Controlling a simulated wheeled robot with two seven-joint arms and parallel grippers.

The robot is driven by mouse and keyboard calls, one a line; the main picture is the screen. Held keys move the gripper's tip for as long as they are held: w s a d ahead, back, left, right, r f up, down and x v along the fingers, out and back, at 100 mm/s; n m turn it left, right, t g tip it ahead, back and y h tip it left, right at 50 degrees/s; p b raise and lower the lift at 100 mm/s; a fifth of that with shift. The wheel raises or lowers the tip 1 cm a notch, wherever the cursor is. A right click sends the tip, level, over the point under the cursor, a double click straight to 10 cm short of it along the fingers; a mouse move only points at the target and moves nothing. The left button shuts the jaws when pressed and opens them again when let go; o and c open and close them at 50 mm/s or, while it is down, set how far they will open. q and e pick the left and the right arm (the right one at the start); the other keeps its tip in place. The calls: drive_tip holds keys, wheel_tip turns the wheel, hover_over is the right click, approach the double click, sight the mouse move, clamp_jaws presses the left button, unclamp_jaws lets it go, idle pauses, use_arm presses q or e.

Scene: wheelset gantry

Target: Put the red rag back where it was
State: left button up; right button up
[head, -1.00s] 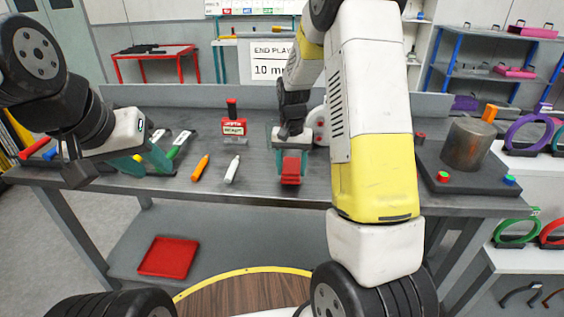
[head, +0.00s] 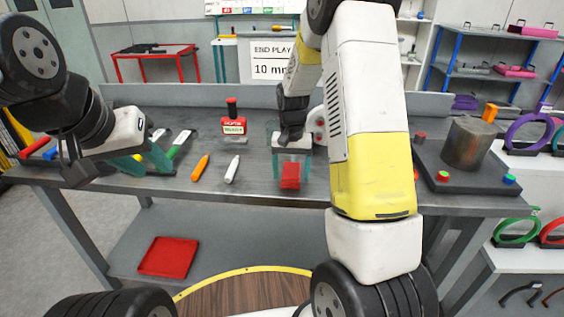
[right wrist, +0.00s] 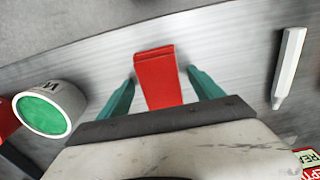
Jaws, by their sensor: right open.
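The red rag (head: 290,178) is at the front middle of the grey workbench (head: 255,185). In the right wrist view the folded rag (right wrist: 157,80) lies between the two teal fingers, with a gap on each side. My right gripper (head: 291,165) is open above and around the rag, pointing down; it also shows in the right wrist view (right wrist: 161,76). The rag's far end reaches past the fingertips. My left gripper (head: 146,162) is open and empty over the left part of the bench.
An orange marker (head: 200,168) and a white marker (head: 232,169) lie left of the rag. A red labelled block (head: 233,128) stands behind them. A metal cylinder (head: 466,144) stands on a dark plate at the right. A red tray (head: 168,257) is on the lower shelf.

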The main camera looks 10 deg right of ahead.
sight(291, 171)
wheel_tip(291, 171, up, 12)
drive_tip(key=f, duration=0.1)
drive_tip(key=s+r+n+t+y, duration=0.2)
drive_tip(key=s+r+t, duration=0.1)
drive_tip(key=s+r, duration=0.85)
drive_tip(key=s+a+r+n+t, duration=0.1)
drive_tip(key=s+a+t, duration=0.1)
drive_tip(key=s, duration=1)
drive_tip(key=shift+s+n+t, duration=0.25)
drive_tip(key=shift+n+t, duration=0.15)
drive_tip(key=shift+t, duration=0.2)
